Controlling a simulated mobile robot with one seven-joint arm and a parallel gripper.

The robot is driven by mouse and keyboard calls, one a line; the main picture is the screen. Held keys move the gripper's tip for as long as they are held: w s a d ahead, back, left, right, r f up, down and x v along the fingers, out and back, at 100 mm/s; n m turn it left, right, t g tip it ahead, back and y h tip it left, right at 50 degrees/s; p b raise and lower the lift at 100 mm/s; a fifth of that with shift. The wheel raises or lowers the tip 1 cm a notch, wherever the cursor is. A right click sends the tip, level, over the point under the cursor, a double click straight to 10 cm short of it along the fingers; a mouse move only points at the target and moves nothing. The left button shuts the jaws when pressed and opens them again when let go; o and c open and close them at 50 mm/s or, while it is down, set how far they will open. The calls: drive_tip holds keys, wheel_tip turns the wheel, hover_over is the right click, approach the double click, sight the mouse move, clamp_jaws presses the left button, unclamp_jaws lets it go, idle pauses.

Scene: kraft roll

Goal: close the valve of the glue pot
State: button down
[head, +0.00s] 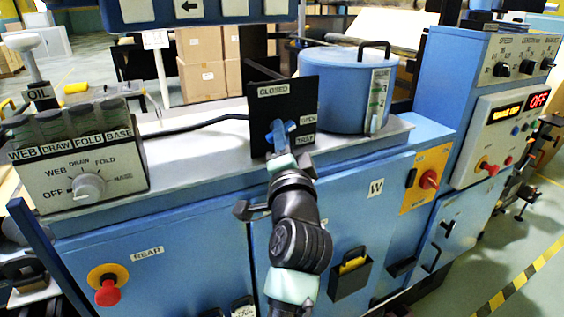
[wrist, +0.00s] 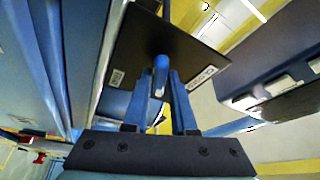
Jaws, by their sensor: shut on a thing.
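The glue pot (head: 335,90) is a blue round vessel with a lid, a dark handle and a level scale, standing on the machine's top ledge. To its left is an upright black valve plate (head: 268,106), marked CLOSED at the top and OPEN at the right, with another small label below OPEN. My gripper (head: 279,136) is in front of the plate's lower middle. In the wrist view, my gripper (wrist: 163,100) is shut on the blue valve handle (wrist: 160,72), whose rounded end shows between the fingers. The plate (wrist: 150,42) is behind it. The handle's exact angle is hard to tell.
A selector box (head: 82,186) with a knob and a row of canisters stand at the left of the ledge. A control panel (head: 500,118) with red buttons is at the right. The grey ledge (head: 195,152) is largely clear.

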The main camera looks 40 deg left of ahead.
drive_tip(key=n+g+y+b, duration=0.1)
drive_tip(key=n+y+b, duration=0.1)
drive_tip(key=n+b, duration=0.4)
drive_tip(key=n+g+y+b, duration=0.2)
drive_tip(key=n+b, duration=0.3)
drive_tip(key=b, duration=0.5)
drive_tip(key=n+g+y+b, duration=0.1)
drive_tip(key=n+y+b, duration=0.1)
drive_tip(key=n+b, duration=0.4)
drive_tip(key=shift+w+d+f+n+g+b, duration=0.1)
drive_tip(key=shift+w+f+n+g+b, duration=0.25)
drive_tip(key=shift+b, duration=1.25)
drive_tip(key=shift+s+r+g, duration=0.1)
drive_tip(key=shift+g, duration=0.15)
drive_tip(key=c, duration=0.8)
unclamp_jaws()
drive_tip(key=v, duration=1.3)
drive_tip(key=shift+b, duration=0.35)
